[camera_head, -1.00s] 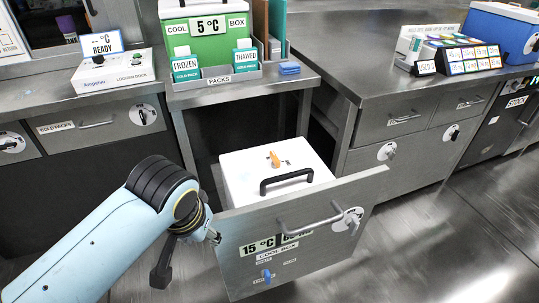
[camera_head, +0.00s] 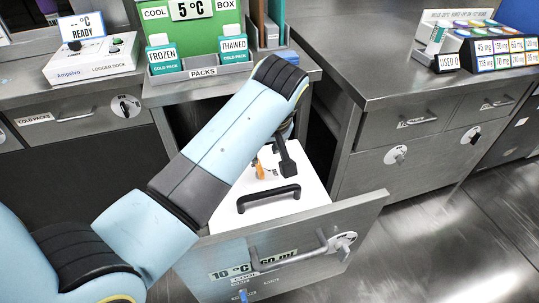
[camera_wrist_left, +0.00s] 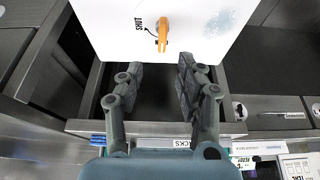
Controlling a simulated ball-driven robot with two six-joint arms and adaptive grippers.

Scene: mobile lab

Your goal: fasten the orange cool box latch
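The white cool box (camera_head: 305,196) sits in the pulled-out drawer, with a black handle (camera_head: 268,198) on its lid. Its orange latch (camera_head: 259,170) is on the lid behind the handle, partly hidden by my arm. In the left wrist view the orange latch (camera_wrist_left: 163,34) is a small upright lever. The word SHUT (camera_wrist_left: 139,25) is printed to its left, with a thin curved line between. My left gripper (camera_head: 284,160) is over the lid beside the latch. In the wrist view its fingers (camera_wrist_left: 160,74) are apart, with nothing between them, just short of the latch. My right gripper is out of view.
The steel drawer front (camera_head: 300,262) with a bar handle (camera_head: 290,252) stands before the box. Right-hand cabinets (camera_head: 370,180) flank the drawer; the floor to the right is clear.

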